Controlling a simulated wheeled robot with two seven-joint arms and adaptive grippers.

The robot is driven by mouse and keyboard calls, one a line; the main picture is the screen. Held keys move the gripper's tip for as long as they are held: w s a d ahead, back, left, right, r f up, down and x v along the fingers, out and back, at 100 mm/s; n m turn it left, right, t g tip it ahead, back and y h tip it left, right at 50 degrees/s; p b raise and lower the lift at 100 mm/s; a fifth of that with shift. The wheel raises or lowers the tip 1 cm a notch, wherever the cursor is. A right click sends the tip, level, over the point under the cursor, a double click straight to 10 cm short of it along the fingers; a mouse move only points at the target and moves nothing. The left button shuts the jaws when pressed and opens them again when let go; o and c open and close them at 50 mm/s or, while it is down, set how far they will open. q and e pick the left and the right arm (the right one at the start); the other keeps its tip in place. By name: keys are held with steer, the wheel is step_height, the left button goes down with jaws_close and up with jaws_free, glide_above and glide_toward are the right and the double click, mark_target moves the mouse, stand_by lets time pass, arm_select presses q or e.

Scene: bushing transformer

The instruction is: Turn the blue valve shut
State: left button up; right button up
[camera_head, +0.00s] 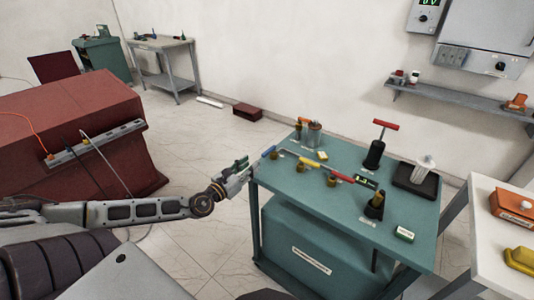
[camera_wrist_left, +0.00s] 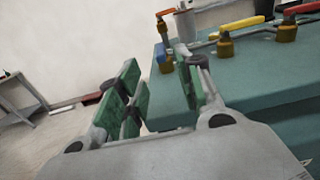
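The blue valve handle (camera_head: 268,152) sticks out at the left edge of the green table (camera_head: 300,190), on the pipe row with yellow and red handles. In the left wrist view the blue handle (camera_wrist_left: 160,52) shows just beyond my fingers, partly covered. My left gripper (camera_head: 241,165) is beside the table's left edge, just left of the blue handle. In the wrist view its green-padded fingers (camera_wrist_left: 160,88) stand apart with nothing between them. Whether a finger touches the handle cannot be told. My right gripper is not in view.
The yellow handle (camera_head: 309,162), red handle (camera_head: 342,177) and orange handle (camera_head: 303,120) are close by on the table. A red T-handle (camera_head: 385,124) on a black base stands farther back. A red cabinet (camera_head: 60,125) is at left. Floor between it and the table is clear.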

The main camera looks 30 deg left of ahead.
mark_target(262, 155)
arm_select(q)
steer(key=shift+w+d+b, duration=0.1)
steer(key=shift+w+b, duration=0.25)
steer(key=shift+w, duration=2.05)
steer(key=shift+w+d, duration=0.15)
steer(key=shift+w, duration=1.2)
steer(key=shift+w+d, duration=0.1)
steer(key=shift+w, duration=1.35)
steer(key=shift+w+d, duration=0.1)
steer(key=shift+w, duration=0.25)
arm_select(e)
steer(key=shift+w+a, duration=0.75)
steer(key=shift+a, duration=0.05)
